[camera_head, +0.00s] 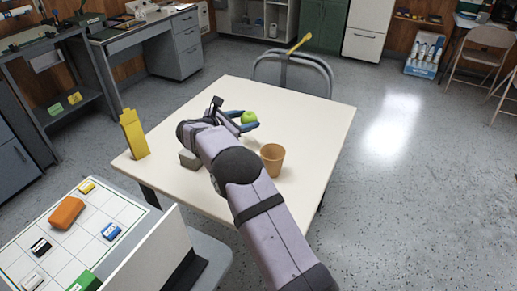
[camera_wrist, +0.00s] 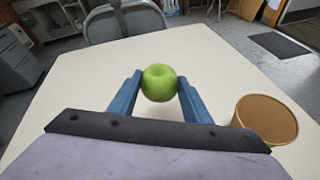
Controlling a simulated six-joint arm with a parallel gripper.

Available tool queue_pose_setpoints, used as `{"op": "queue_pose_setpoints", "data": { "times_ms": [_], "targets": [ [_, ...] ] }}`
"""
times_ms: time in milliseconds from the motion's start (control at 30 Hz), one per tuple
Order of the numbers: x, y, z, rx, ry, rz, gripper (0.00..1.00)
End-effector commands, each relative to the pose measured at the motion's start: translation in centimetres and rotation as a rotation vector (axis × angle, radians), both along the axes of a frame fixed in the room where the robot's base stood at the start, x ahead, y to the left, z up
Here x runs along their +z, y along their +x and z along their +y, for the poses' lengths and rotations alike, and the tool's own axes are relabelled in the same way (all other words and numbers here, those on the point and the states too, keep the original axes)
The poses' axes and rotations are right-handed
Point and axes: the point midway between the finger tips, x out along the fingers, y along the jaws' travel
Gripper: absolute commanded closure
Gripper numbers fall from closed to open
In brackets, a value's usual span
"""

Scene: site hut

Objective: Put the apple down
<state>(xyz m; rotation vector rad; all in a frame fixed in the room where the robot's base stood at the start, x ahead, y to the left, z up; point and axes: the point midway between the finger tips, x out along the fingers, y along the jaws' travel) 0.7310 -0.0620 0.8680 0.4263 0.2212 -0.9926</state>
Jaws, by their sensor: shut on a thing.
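A green apple (camera_head: 248,117) is held between the blue fingers of my gripper (camera_head: 240,119), over the cream table (camera_head: 300,112). In the wrist view the apple (camera_wrist: 159,82) sits between the two fingertips of my gripper (camera_wrist: 159,85), which touch its sides. The table (camera_wrist: 205,55) spreads below and beyond it. I cannot tell for sure whether the apple touches the tabletop or hangs just above it. Part of the apple is hidden by the fingers in the head view.
A brown cup (camera_head: 272,158) stands right of my arm, also in the wrist view (camera_wrist: 267,118). A yellow block-like object (camera_head: 133,134) stands at the table's left edge, and a grey item (camera_head: 189,159) lies beside my arm. A chair (camera_head: 291,68) stands behind. The table's far right is clear.

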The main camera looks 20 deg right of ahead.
Motion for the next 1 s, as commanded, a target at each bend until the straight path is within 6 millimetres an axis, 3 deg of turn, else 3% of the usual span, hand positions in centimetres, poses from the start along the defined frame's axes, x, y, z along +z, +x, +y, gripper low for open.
{"op": "queue_pose_setpoints", "data": {
  "times_ms": [33,200,467,800,1000],
  "targets": [
    [-0.1,0.8,-1.3,0.005,0.001,-0.007,0.81],
    [1.1,2.4,-3.8,0.031,0.0,-0.003,0.81],
    [1.5,2.9,-4.6,0.041,-0.001,0.002,0.81],
    [-3.2,2.8,-4.6,0.042,-0.001,0.004,0.81],
    [-4.5,2.9,-4.5,0.04,0.0,0.0,0.81]
  ]
}}
